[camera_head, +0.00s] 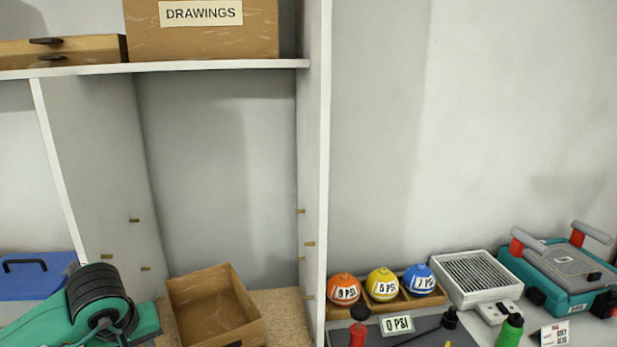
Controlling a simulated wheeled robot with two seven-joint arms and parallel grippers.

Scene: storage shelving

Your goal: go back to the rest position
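Neither of my grippers shows in the head view, and I cannot see where they are or what they hold. The view takes in a white shelf unit (312,150) at the left and a grey worktop (425,338) at the lower right. An open, empty-looking cardboard box (215,310) stands in the lower compartment of the shelf unit.
A green machine with black discs (95,305) and a blue case (38,277) stand at lower left. A DRAWINGS box (200,40) is on the upper shelf. Coloured balls (382,284), a white vented box (476,277) and a teal case (560,265) crowd the right worktop.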

